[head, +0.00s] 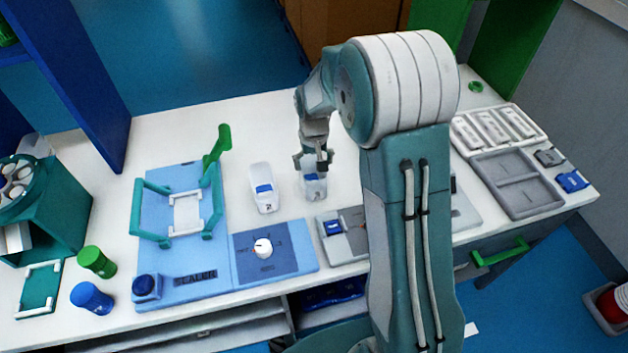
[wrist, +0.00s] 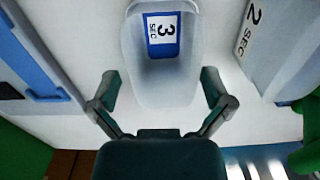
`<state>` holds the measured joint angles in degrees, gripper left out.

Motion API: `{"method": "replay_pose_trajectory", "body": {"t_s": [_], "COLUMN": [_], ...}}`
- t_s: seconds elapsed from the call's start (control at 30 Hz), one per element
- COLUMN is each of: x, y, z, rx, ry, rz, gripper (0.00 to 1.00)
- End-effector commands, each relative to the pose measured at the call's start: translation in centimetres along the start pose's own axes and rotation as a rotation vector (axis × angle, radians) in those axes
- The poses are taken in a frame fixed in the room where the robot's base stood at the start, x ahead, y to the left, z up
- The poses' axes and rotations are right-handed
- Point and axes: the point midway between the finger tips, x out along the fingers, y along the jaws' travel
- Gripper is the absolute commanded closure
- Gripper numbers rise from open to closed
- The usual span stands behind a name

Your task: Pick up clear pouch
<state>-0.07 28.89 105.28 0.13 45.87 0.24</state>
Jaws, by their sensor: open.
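The clear pouch (head: 314,188) stands on the white table, below my gripper (head: 313,160) in the head view. It is translucent. In the wrist view the clear pouch (wrist: 160,85) shows a blue and white label reading "3 SEC". My gripper (wrist: 162,88) is open there, with one finger on each side of the pouch's near end and visible gaps between. Nothing is held. In the head view my gripper partly hides the pouch's top.
A white pouch (head: 263,188) marked 2 stands just left of the clear one. The blue sealer base (head: 190,290) lies further left, with a dial plate (head: 280,260). A grey device (head: 345,245) is close in front. Grey trays (head: 515,185) sit at right.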

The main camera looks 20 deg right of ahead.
Motion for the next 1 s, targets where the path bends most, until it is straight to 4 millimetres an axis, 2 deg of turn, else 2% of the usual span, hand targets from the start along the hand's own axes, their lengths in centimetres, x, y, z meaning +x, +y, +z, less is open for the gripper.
{"method": "replay_pose_trajectory", "body": {"t_s": [0.17,0.43,0.73,0.77,0.8,0.83,0.87,1.0], "x": [1.4,5.4,5.9,5.9,5.9,5.9,5.9,5.9], "y": [-0.2,0.1,0.2,0.1,0.1,0.1,0.1,0.1], "z": [0.1,0.2,0.1,0.1,0.1,0.1,0.1,0.1], "rx": [-0.002,-0.002,-0.002,-0.002,-0.002,-0.002,-0.002,-0.002], "ry": [-0.001,-0.001,0.001,0.001,0.001,0.001,0.001,0.001], "rz": [0.002,0.002,0.001,0.001,0.002,0.002,0.002,0.002], "gripper": [0.00,0.00,0.00,0.09,0.27,0.40,0.49,0.51]}}
